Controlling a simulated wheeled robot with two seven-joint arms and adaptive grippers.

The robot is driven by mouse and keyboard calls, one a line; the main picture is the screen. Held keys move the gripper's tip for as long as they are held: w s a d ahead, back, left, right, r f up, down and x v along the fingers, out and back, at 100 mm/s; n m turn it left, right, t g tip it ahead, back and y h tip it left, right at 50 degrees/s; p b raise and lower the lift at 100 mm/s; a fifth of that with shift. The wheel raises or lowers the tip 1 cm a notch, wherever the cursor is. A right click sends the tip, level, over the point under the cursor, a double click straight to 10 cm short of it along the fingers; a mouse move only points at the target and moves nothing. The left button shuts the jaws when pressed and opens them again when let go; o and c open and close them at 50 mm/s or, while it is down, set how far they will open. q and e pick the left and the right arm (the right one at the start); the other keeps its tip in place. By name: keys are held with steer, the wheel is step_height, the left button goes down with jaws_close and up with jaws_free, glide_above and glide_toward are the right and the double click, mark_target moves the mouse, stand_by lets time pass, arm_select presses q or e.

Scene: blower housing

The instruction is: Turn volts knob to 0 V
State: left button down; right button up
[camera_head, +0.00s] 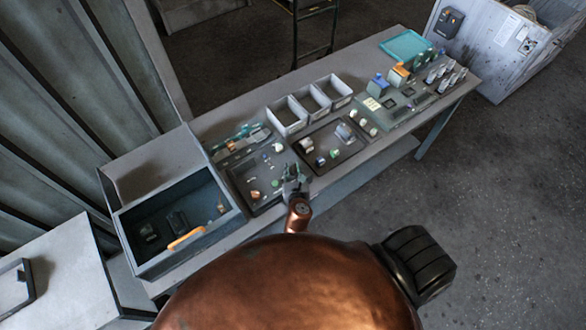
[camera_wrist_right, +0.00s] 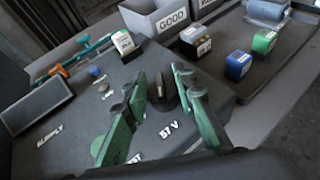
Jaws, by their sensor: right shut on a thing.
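The dark volts knob (camera_wrist_right: 162,92) stands on the grey supply panel (camera_wrist_right: 60,130), which carries a "SUPPLY" label. A white "57 V" reading (camera_wrist_right: 168,130) lies just in front of the knob. My right gripper (camera_wrist_right: 163,84) has its green fingers on both sides of the knob and is shut on it, hiding part of its sides. In the head view my right gripper (camera_head: 292,178) reaches down onto the panel at the bench's front edge. My left gripper is not in view.
A small blue knob (camera_wrist_right: 96,72) sits further back on the panel. A "GOOD" bin (camera_wrist_right: 170,18) stands behind. A dark tray (camera_head: 330,150) with several small blocks lies to the right. An open dark box (camera_head: 130,235) is at the left.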

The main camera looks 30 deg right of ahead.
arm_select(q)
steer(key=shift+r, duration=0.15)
